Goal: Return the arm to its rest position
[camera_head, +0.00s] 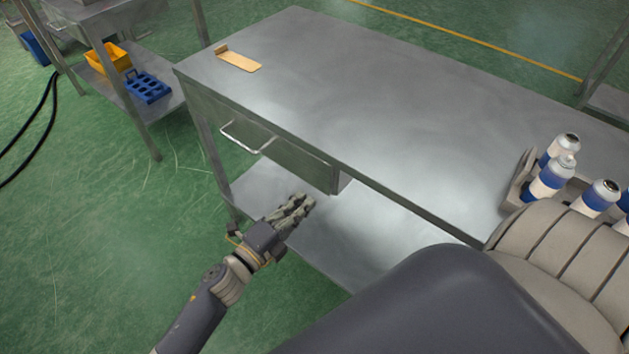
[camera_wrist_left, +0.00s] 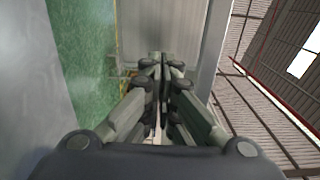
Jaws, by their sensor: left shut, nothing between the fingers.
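My left gripper (camera_head: 303,203) is shut and empty. In the head view it is in front of the metal workbench (camera_head: 380,85), below the level of its top and near the drawer (camera_head: 260,140). In the left wrist view the fingers of my left gripper (camera_wrist_left: 166,62) meet, with nothing between them. A large grey and beige part of my own body covers the lower right of the head view. My right gripper does not show.
Blue and white cans (camera_head: 550,178) stand in a holder at the bench's right. A wooden piece (camera_head: 238,60) lies at the far left of the bench. A side shelf holds a yellow bin (camera_head: 108,58) and a blue rack (camera_head: 148,87). The bench's middle is clear.

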